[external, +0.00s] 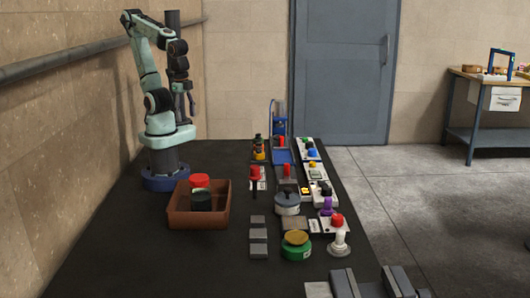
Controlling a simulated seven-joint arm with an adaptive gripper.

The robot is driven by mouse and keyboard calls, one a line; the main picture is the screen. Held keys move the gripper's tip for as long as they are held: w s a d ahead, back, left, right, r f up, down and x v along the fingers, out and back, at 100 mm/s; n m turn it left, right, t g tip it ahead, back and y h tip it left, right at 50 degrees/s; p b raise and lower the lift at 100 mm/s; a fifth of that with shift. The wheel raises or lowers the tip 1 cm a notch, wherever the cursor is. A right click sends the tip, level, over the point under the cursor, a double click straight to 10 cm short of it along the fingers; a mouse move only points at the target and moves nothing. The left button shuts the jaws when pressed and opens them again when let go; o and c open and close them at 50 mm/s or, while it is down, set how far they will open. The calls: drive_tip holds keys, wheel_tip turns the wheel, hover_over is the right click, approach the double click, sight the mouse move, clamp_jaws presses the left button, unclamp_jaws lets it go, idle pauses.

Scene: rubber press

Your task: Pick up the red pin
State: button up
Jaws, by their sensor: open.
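Several small red-topped pieces stand on the dark table; I cannot tell for sure which is the red pin. One red-topped piece (255,173) has a thin dark shaft and stands beside a white label, right of the brown tray. Another red piece (287,170) sits on a grey base to its right, and a third (282,141) stands farther back on a blue base. My gripper (186,110) is open and empty, pointing down at the far left, high above the table and apart from all of these pieces.
A brown tray (176,218) holds a red and a dark round piece. Grey blocks (258,236), a green tin (296,250), a grey pot (287,207) and button boxes (313,170) crowd the right side. The table's front left (130,265) is bare.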

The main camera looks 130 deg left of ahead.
drive_tip(key=w+r+m+t, duration=0.2)
drive_tip(key=w+t, duration=0.1)
drive_tip(key=w, duration=0.6)
drive_tip(key=g, duration=0.1)
hover_over(255, 179)
drive_tip(key=w+d, duration=0.1)
drive_tip(key=d, duration=0.1)
wheel_tip(255, 179, down, 10)
drive_tip(key=a+f, duration=0.1)
drive_tip(key=f, duration=0.1)
drive_tip(key=s+a+f+n+g, duration=0.1)
drive_tip(key=f, duration=0.1)
drive_tip(key=s+a+f+g, duration=0.1)
drive_tip(key=f, duration=0.1)
drive_tip(key=shift+s+a+f+n+h, duration=0.15)
drive_tip(key=shift+s+a+n+h, duration=0.1)
drive_tip(key=shift+n+h, duration=0.15)
wheel_tip(255, 179, down, 6)
drive_tip(key=c, duration=0.8)
drive_tip(key=shift+c, duration=0.2)
